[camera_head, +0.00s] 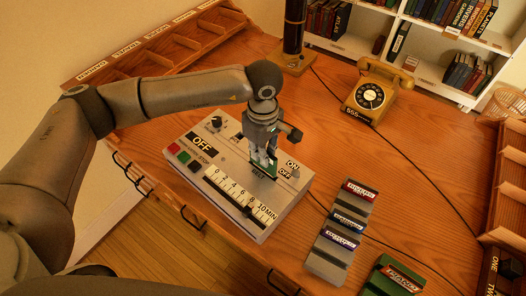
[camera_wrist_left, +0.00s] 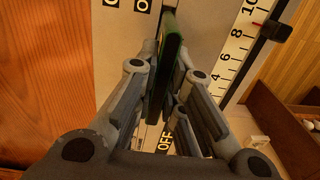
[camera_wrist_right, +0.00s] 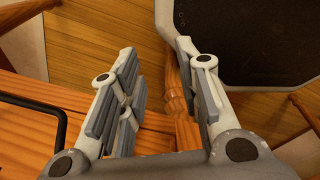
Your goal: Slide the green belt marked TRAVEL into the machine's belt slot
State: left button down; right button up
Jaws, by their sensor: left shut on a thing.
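The grey machine (camera_head: 222,190) lies on the desk, with a sliding minute scale, an OFF plate and coloured buttons. My left gripper (camera_head: 263,158) is over its right part and is shut on a thin green belt (camera_head: 269,167). The belt also shows on edge between the fingers (camera_wrist_left: 172,85) in the left wrist view (camera_wrist_left: 170,52), standing upright at the machine's top. Its marking cannot be read. The belt slot is hidden, so I cannot tell whether the belt's lower edge is in it. My right gripper (camera_wrist_right: 158,90) is open and empty, away from the machine.
A grey rack (camera_head: 325,262) with red, blue and purple labelled belts stands right of the machine. A green holder (camera_head: 385,275) is at the lower right. A yellow telephone (camera_head: 375,92) and black cables lie behind. A wooden compartment tray (camera_head: 150,48) lines the back left.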

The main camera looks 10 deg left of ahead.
pick_arm(q)
jog(key=shift+f, duration=0.1)
jog(key=shift+f+b, duration=2.4)
jog(key=shift+b, duration=0.1)
jog(key=c, duration=1.5)
grip_release()
jog(key=shift+o, duration=0.2)
jog(key=shift+r, duration=0.1)
notch_tip(320, 180, up, 12)
